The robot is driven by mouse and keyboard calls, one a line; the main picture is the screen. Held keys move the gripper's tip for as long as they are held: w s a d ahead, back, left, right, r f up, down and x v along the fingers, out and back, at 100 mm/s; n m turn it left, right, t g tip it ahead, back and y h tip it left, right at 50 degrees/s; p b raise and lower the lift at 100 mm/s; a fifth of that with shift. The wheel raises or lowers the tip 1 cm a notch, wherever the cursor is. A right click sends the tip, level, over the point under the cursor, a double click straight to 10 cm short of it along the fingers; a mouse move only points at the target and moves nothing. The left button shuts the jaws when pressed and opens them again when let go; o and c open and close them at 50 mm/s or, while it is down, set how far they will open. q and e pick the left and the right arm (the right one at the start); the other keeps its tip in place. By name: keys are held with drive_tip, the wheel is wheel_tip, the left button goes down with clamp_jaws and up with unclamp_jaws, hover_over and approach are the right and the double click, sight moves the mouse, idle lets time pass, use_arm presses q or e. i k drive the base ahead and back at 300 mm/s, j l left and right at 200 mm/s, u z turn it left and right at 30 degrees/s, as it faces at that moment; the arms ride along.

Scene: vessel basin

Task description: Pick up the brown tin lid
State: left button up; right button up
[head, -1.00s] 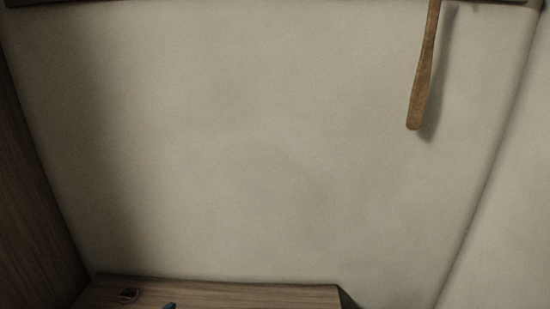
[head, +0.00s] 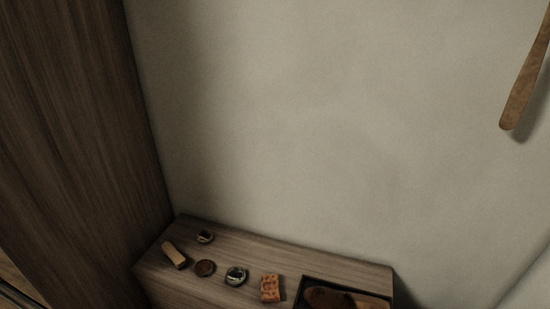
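A small round brown disc (head: 205,268), which looks like the brown tin lid, lies flat on the wooden counter (head: 235,246) near its left end. It sits between a tan block and a round metal-rimmed vessel, apart from both. Neither of my grippers shows in the head view.
Beside the disc are a tan block (head: 174,255), a small dark round container (head: 205,237), a shiny round vessel (head: 236,276) and an orange-brown block (head: 270,288). A dark tray (head: 381,299) holds brown items. A tall wooden panel (head: 75,130) stands at left; a wooden handle (head: 525,85) hangs at right.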

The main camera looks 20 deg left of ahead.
sight(205, 236)
drive_tip(key=u, duration=1.1)
